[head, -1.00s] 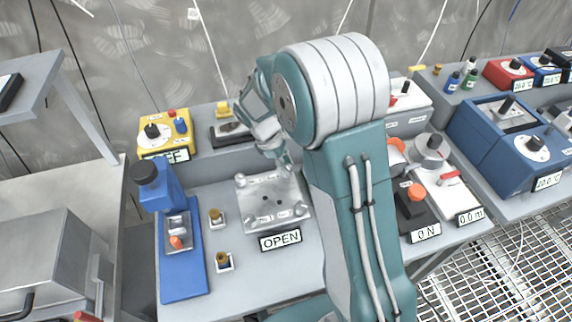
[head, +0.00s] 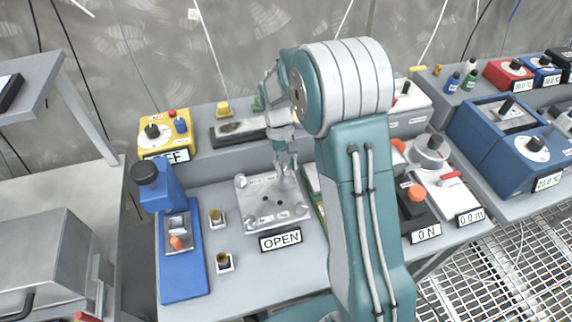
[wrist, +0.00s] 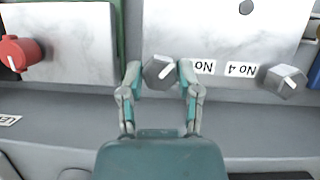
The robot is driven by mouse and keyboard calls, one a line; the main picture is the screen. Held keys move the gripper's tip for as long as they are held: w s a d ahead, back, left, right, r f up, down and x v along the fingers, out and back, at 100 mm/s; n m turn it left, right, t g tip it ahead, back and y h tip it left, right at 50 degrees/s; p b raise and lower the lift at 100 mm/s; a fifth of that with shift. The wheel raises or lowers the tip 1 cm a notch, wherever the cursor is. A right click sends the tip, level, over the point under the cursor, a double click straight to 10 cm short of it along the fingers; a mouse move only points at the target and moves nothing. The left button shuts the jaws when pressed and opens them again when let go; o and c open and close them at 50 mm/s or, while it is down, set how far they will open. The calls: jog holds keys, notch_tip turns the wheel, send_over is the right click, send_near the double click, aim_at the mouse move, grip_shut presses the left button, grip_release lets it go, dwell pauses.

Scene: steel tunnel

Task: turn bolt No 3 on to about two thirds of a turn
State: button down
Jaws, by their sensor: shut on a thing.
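A grey metal plate (head: 271,214) with bolts at its corners lies on the bench behind an OPEN sign (head: 280,240). My gripper (head: 287,170) reaches down to the plate's far right corner. In the wrist view my gripper (wrist: 159,76) has its two fingers on either side of a grey hex bolt (wrist: 158,71), shut on it. The bolt has a white line on its head, slanting up to the right. An upside-down "No" label beside it has its number hidden by a finger. A second hex bolt (wrist: 285,81) with a No 4 label stands to the right.
A blue stand (head: 183,265) with a black knob and two small brass-coloured pieces are left of the plate. A yellow box (head: 165,135) stands behind. A black emergency-type button box (head: 413,208) and grey box with a red handle are right of my arm.

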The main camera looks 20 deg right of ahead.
jog(key=shift+w+m+y, duration=0.2)
jog(key=shift+m+y, duration=0.4)
jog(key=shift+m, duration=1.1)
jog(key=shift+r, duration=0.1)
jog(key=shift+c, duration=1.5)
grip_release()
jog(key=shift+s, duration=0.1)
jog(key=v, duration=1.1)
jog(key=shift+r, duration=0.35)
jog(key=shift+d, duration=0.1)
